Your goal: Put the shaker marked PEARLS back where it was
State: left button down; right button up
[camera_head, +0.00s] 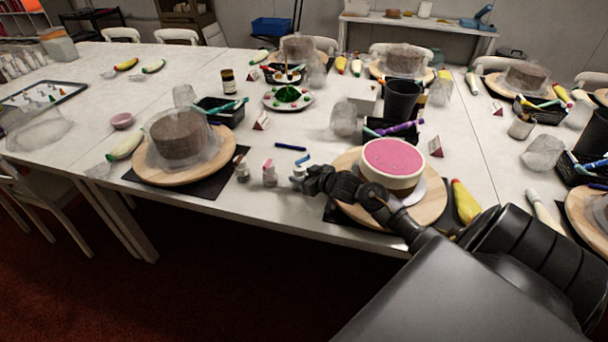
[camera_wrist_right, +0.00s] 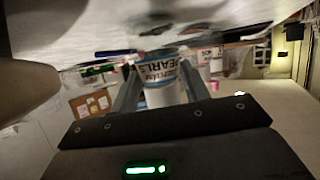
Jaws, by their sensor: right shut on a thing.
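The shaker marked PEARLS (camera_wrist_right: 163,88) is between the fingers of my right gripper (camera_wrist_right: 155,92), which is shut on it; its lettering appears upside down in the right wrist view. In the head view my right gripper (camera_head: 307,181) reaches in from the right to the table's front edge, and the shaker (camera_head: 298,171) shows at its tips. I cannot tell whether its base touches the table. Two other shakers, one pinkish (camera_head: 269,174) and one grey (camera_head: 242,171), stand to its left in a row. My left gripper is not in view.
A pink-topped cake (camera_head: 394,158) on a wooden turntable (camera_head: 344,164) is right behind my right forearm. A covered brown cake (camera_head: 178,137) on another turntable (camera_head: 222,160) stands left of the shakers. A blue pen (camera_head: 290,147) lies behind them. Bare table shows around the shakers.

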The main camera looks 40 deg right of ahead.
jog(key=shift+f, duration=0.1)
jog(key=o, duration=1.1)
jog(key=shift+s+r, duration=0.15)
jog(key=shift+r, duration=0.05)
jog(key=v, duration=1.1)
jog(key=shift+s+r, duration=0.1)
jog(key=shift+s, duration=0.25)
jog(key=shift+s, duration=0.1)
